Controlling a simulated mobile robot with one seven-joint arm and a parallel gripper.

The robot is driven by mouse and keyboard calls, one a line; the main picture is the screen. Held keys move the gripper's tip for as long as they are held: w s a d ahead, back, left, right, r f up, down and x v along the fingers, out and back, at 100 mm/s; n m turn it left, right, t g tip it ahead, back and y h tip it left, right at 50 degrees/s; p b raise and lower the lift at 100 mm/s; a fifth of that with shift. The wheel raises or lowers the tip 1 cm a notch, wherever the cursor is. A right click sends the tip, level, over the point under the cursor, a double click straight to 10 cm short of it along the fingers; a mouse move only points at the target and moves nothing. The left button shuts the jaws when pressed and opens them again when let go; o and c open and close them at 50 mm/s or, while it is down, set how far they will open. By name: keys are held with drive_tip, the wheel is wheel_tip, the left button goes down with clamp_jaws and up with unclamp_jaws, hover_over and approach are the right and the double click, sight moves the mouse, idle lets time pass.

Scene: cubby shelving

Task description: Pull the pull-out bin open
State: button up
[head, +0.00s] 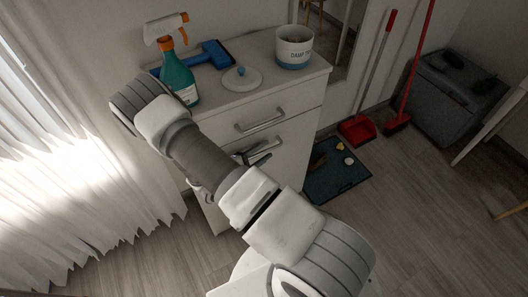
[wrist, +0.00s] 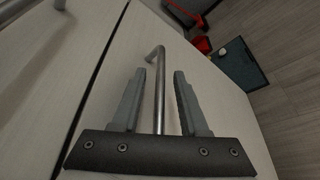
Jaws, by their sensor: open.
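The pull-out bin front (head: 285,160) is the pale lower panel of a white cabinet, below a drawer. It looks shut and flush with the cabinet. Its metal bar handle (head: 264,152) is partly hidden by my gripper (head: 246,158) in the head view. In the wrist view, my gripper (wrist: 165,75) is open, with one grey finger on each side of the bin's handle (wrist: 159,85). The bar runs lengthwise between the fingers, and I see a gap on the right side.
The upper drawer (head: 290,103) has its own handle (head: 261,121). A spray bottle (head: 178,75), blue brush (head: 212,54), lid (head: 242,78) and tub (head: 294,47) stand on top. A curtain (head: 90,190) hangs left.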

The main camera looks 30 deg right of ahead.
drive_tip(key=shift+d, duration=0.15)
clamp_jaws()
idle(1.4)
